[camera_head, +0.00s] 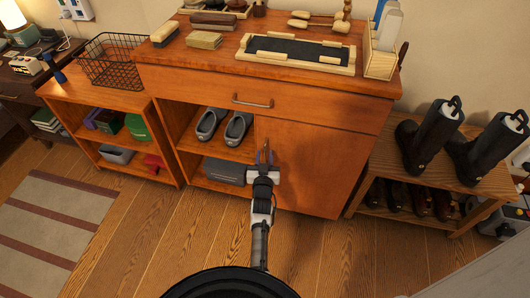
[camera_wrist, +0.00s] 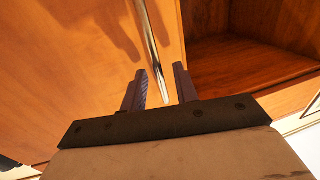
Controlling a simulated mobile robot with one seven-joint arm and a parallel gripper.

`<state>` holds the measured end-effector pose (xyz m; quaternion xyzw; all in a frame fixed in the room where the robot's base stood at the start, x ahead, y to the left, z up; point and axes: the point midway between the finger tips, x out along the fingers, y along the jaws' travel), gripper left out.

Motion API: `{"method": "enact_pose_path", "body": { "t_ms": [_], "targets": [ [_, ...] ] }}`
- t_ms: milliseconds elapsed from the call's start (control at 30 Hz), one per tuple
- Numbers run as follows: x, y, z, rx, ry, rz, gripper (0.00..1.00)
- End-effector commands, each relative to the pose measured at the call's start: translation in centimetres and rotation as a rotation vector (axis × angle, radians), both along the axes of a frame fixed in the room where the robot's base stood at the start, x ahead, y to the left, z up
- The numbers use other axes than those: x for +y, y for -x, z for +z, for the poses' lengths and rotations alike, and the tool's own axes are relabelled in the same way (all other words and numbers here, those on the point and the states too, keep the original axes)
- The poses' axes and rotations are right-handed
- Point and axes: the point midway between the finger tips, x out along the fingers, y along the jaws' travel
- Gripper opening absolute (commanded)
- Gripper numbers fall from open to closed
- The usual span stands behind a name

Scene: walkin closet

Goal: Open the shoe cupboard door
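The shoe cupboard (camera_head: 350,80) is a wooden cabinet with a wide drawer on top and one door (camera_head: 310,165) below right. The door looks shut. Its metal handle (camera_wrist: 152,45) is an upright bar near the door's free edge. My gripper (camera_head: 265,156) is in front of that edge. In the wrist view my gripper (camera_wrist: 162,85) is open, with the handle's bar running between its two fingers. Whether the fingers touch the bar cannot be told.
Left of the door, open shelves hold grey shoes (camera_head: 225,125) and a dark box (camera_head: 224,172). A low shelf unit (camera_head: 110,110) stands left, and a shoe bench (camera_head: 400,145) with black boots (camera_head: 428,135) stands right. The drawer handle (camera_head: 252,101) is above. Wooden floor is clear in front.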

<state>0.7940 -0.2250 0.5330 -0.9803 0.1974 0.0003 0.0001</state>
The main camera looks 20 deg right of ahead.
Motion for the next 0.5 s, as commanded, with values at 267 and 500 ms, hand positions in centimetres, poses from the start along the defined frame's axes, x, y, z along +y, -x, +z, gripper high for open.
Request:
{"method": "enact_pose_path", "body": {
  "t_ms": [267, 500],
  "targets": [
    [-0.01, 0.01, -0.03, 0.000, 0.000, 0.000, 0.25],
    [-0.01, 0.02, -0.02, 0.000, 0.000, 0.000, 0.00]
  ]
}}
